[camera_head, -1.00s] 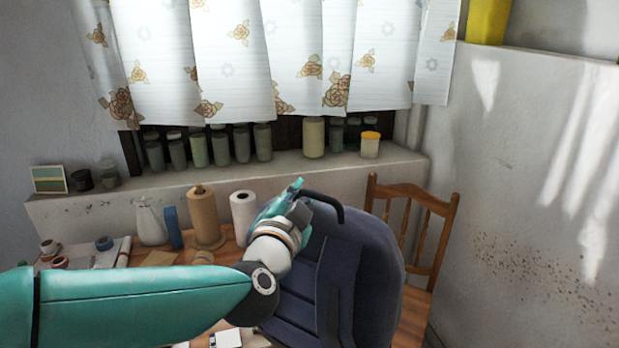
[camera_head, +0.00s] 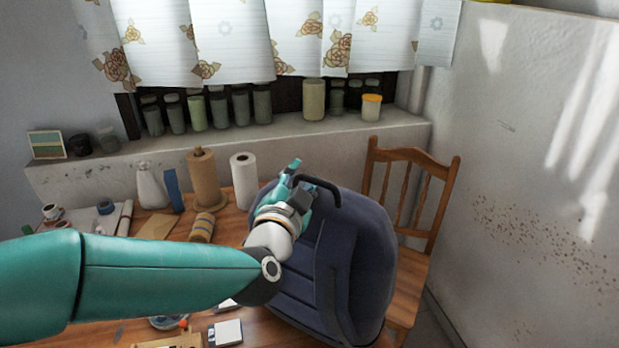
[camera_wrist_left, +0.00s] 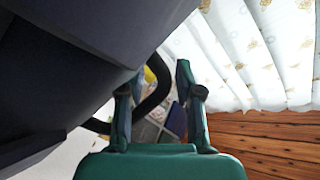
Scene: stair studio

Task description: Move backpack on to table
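The dark blue backpack (camera_head: 345,265) is upright and slightly tilted at the right end of the wooden table (camera_head: 225,250), in front of the chair. Whether its base fully rests on the tabletop is hard to tell. My left gripper (camera_head: 295,178) is at its top, beside the black carry handle (camera_head: 325,186). In the left wrist view, the left gripper's fingers (camera_wrist_left: 158,75) stand apart. The handle loop (camera_wrist_left: 158,92) passes by the left finger and shows in the gap. The dark backpack (camera_wrist_left: 60,70) fills the left side there. My right gripper is out of view.
A wooden chair (camera_head: 410,200) stands behind the backpack. Paper rolls (camera_head: 203,180), a white jug (camera_head: 150,187) and a white notepad (camera_head: 228,332) are on the table. Jars (camera_head: 314,100) line the window ledge. A wall (camera_head: 535,170) closes off the right side.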

